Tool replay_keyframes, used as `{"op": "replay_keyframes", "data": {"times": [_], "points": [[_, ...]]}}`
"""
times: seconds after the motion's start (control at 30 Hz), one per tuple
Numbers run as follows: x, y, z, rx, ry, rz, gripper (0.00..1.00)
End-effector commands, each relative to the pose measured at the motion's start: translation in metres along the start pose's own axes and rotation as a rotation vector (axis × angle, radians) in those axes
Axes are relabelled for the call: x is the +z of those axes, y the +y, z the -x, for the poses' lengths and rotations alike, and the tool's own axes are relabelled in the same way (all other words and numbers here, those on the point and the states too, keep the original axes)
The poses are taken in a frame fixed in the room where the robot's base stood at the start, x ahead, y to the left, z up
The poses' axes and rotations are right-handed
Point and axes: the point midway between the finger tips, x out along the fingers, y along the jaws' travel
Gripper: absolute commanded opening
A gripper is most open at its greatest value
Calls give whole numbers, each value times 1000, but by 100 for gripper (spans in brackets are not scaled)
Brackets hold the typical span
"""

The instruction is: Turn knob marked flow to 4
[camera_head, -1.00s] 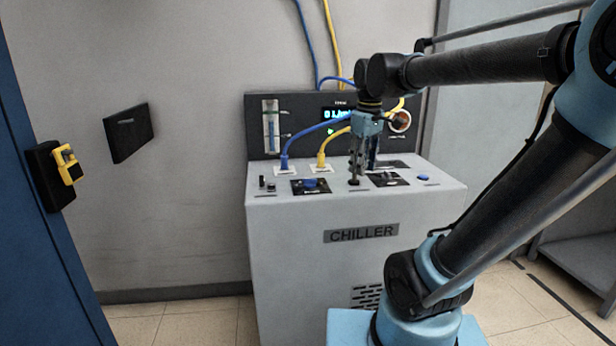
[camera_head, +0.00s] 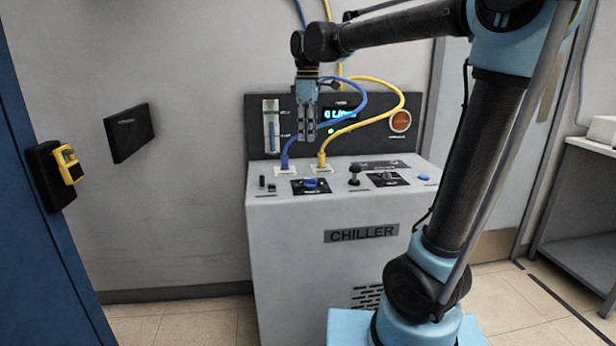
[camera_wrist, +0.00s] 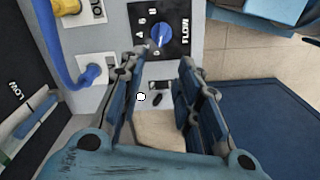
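The flow knob is blue (camera_wrist: 159,36) and sits on a black plate marked FLOW in the wrist view. Several numerals ring it, partly hidden by my left finger; I cannot tell surely which one it points at. The knob (camera_head: 311,184) also shows on the chiller's top, front left, in the head view. My gripper (camera_head: 307,138) hangs pointing down above and behind it, clear of the panel. In the wrist view my gripper (camera_wrist: 164,65) has its two fingers apart with nothing between them.
A blue hose (camera_head: 286,155) and a yellow hose (camera_head: 322,155) rise from the top close to my gripper. A black upright knob (camera_head: 354,174) and another black plate (camera_head: 388,180) lie to the right. Small switches (camera_head: 262,183) stand at the left. The display (camera_head: 340,113) is lit.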

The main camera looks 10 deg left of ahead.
Motion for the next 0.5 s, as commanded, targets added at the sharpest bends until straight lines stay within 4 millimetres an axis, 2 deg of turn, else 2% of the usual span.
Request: {"op": "replay_keyframes", "data": {"times": [0.5], "points": [[0, 0, -89, 0, 0, -2, 31]]}}
